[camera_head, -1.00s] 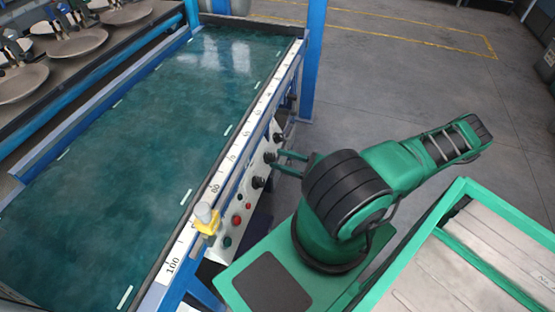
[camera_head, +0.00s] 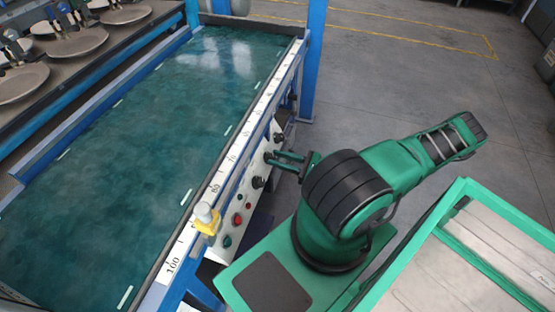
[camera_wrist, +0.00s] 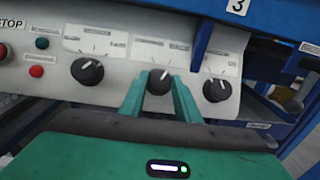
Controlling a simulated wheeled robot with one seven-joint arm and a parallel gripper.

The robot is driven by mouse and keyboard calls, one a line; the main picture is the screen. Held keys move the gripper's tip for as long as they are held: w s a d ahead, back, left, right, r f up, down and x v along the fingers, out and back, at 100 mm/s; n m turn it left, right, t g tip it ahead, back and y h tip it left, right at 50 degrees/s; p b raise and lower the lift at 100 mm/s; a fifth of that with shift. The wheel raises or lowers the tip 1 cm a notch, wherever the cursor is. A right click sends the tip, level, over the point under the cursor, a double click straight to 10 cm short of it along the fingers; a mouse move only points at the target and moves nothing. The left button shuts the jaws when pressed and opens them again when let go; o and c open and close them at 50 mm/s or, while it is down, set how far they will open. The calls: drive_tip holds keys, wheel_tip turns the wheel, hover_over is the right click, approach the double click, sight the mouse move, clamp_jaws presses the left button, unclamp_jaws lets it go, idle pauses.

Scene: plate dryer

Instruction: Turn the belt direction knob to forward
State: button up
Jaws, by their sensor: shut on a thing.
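The grey control panel (camera_wrist: 115,62) has a row of three black knobs with white pointer marks. My gripper (camera_wrist: 160,88) is at the middle knob (camera_wrist: 159,82), one green finger on each side, shut on it. This knob's white mark points up and slightly right. The left knob (camera_wrist: 87,71) and right knob (camera_wrist: 217,89) stand free beside the fingers. The labels above the knobs are too blurred to read, so I cannot tell by text which is belt direction. In the head view my gripper (camera_head: 276,160) reaches the panel from the right.
Red (camera_wrist: 36,71) and green (camera_wrist: 42,43) buttons sit left of the knobs. The green belt (camera_head: 140,140) lies beyond the panel. A blue post (camera_head: 314,60) stands at the far corner.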

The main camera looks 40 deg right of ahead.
drive_tip(key=n+g+y, duration=0.1)
drive_tip(key=n, duration=0.1)
drive_tip(key=n+y, duration=0.1)
drive_tip(key=n, duration=0.1)
drive_tip(key=n+g+y, duration=0.1)
drive_tip(key=n, duration=0.2)
drive_tip(key=shift+w+d+g, duration=0.2)
drive_tip(key=shift+d+g, duration=0.1)
drive_tip(key=shift+d, duration=0.05)
drive_tip(key=n+g, duration=0.1)
drive_tip(key=n, duration=0.1)
drive_tip(key=n+g+y, duration=0.1)
drive_tip(key=n, duration=0.2)
drive_tip(key=n+g, duration=0.1)
drive_tip(key=n, duration=0.1)
drive_tip(key=shift+w+d+r+n+g+y, duration=0.2)
drive_tip(key=shift+n+g+y, duration=0.1)
drive_tip(key=shift+n+g, duration=0.1)
drive_tip(key=o, duration=1)
drive_tip(key=v, duration=1)
drive_tip(key=shift+s+d, duration=0.15)
drive_tip(key=shift+d, duration=0.15)
